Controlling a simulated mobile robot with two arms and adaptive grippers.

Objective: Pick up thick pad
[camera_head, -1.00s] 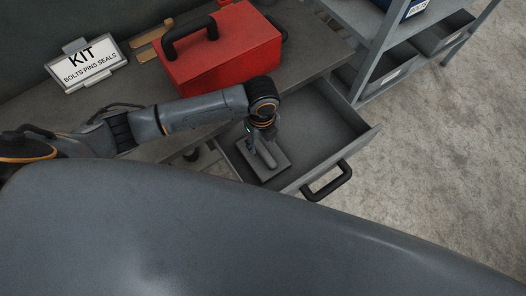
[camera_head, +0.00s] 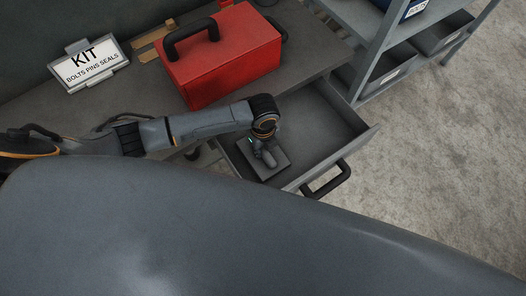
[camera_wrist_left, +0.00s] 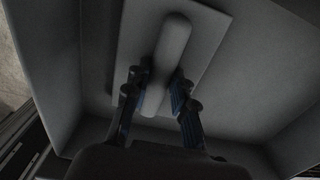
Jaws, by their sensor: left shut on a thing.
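The thick pad (camera_head: 280,165) is a grey flat block with a raised rounded bar on top. It lies in the open drawer (camera_head: 335,128), near its left front part. In the left wrist view the pad (camera_wrist_left: 205,62) shows below the fingers, its bar running between them. My left gripper (camera_wrist_left: 153,98) is shut on the pad's bar, one finger on each side. In the head view the left gripper (camera_head: 266,150) points down into the drawer and hides part of the pad. I cannot tell whether the pad is lifted off the drawer floor. My right gripper is not in view.
The drawer front has a black handle (camera_head: 327,180). A red toolbox (camera_head: 222,62) and a KIT sign (camera_head: 90,65) stand on the bench behind my left arm. A grey shelf unit (camera_head: 370,45) stands at the right. The right part of the drawer is empty.

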